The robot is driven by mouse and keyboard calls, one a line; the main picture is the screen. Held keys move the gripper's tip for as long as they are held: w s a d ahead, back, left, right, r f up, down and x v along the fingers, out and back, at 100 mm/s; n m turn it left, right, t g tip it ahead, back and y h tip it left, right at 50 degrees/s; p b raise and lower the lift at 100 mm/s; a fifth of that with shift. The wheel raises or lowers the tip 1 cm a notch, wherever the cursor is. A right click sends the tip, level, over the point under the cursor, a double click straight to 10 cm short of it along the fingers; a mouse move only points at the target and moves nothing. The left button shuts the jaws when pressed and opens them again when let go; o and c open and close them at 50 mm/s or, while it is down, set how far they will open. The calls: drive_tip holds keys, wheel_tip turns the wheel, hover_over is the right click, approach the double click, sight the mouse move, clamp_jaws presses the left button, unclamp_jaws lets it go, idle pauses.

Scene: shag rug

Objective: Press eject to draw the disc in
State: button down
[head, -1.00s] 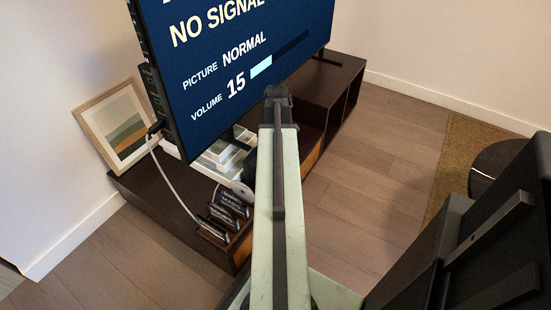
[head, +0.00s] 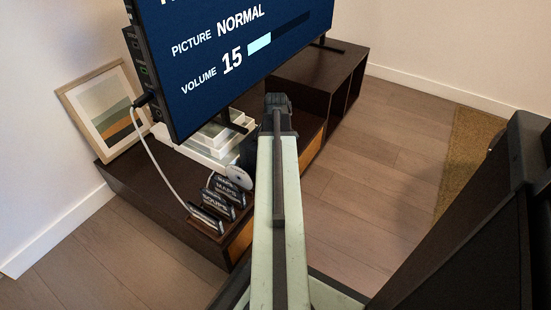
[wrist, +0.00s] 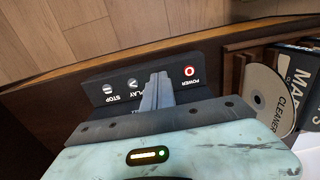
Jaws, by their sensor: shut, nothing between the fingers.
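In the wrist view a dark button panel (wrist: 100,88) shows upside-down labels. I cannot tell whether the fingertips touch the panel. A silver disc marked CLEANER (wrist: 268,88) leans by the cases at right. It is a pale disc in the head view (head: 239,176). No open disc tray shows.
A white cable (head: 152,158) hangs at left. Wood floor (head: 350,190) is clear at right.

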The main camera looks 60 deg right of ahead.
drive_tip(key=shift+f+b, duration=0.7)
drive_tip(key=shift+b, duration=0.15)
drive_tip(key=shift+s+a+r, duration=0.1)
drive_tip(key=shift+r, duration=0.05)
wheel_tip(320, 180, up, 15)
drive_tip(key=p, duration=1.5)
drive_tip(key=shift+f, duration=0.2)
